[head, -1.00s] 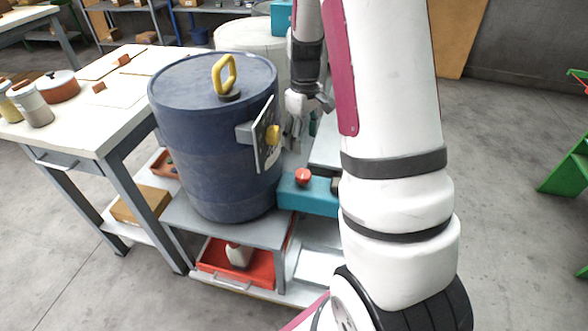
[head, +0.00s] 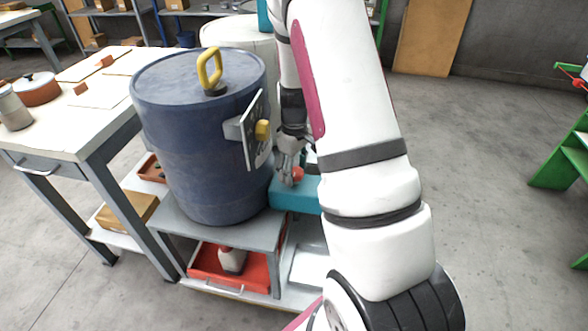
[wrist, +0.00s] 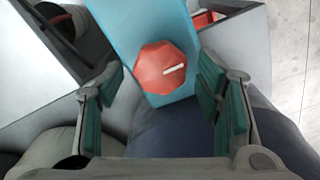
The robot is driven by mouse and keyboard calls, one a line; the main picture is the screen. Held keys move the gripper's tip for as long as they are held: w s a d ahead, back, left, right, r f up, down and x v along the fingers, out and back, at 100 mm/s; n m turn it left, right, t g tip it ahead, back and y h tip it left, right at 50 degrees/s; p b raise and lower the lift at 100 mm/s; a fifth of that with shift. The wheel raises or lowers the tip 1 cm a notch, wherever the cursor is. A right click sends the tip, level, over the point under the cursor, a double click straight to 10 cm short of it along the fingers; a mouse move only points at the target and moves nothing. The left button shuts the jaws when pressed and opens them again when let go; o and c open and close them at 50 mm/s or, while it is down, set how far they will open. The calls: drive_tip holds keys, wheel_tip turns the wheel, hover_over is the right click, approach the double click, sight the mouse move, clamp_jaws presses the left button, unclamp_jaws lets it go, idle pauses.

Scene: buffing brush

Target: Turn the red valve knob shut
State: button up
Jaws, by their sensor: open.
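The red valve knob (wrist: 166,68) is an octagonal cap with a white mark, on top of a teal block (wrist: 150,16). In the head view the knob (head: 297,174) shows beside my gripper (head: 288,172), partly covered by it. The teal block (head: 296,196) sits right of the blue drum. In the wrist view my gripper (wrist: 160,95) is open, with its green-padded fingers on either side of the knob's near edge. The knob lies between and slightly beyond the fingers. I cannot tell whether they touch it.
A large blue drum (head: 200,140) with a yellow handle (head: 209,68) stands close left of my gripper. Its side plate (head: 258,130) carries a yellow knob and juts toward my arm. A red tray (head: 212,274) is on the shelf below. Open floor lies to the right.

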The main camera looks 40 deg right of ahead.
drive_tip(key=c, duration=1.2)
drive_tip(key=shift+o, duration=0.2)
drive_tip(key=shift+m, duration=0.3)
drive_tip(key=m+p, duration=0.1)
drive_tip(key=m, duration=0.2)
drive_tip(key=shift+m, duration=0.3)
drive_tip(key=m+p, duration=0.1)
drive_tip(key=m, duration=0.3)
drive_tip(key=shift+d+m, duration=0.15)
drive_tip(key=shift+m, duration=0.15)
drive_tip(key=m+p, duration=0.1)
drive_tip(key=m, duration=0.3)
drive_tip(key=shift+s, duration=0.1)
drive_tip(key=shift+d+m+p, duration=0.15)
drive_tip(key=shift+m+p, duration=0.45)
drive_tip(key=shift+m, duration=1.9)
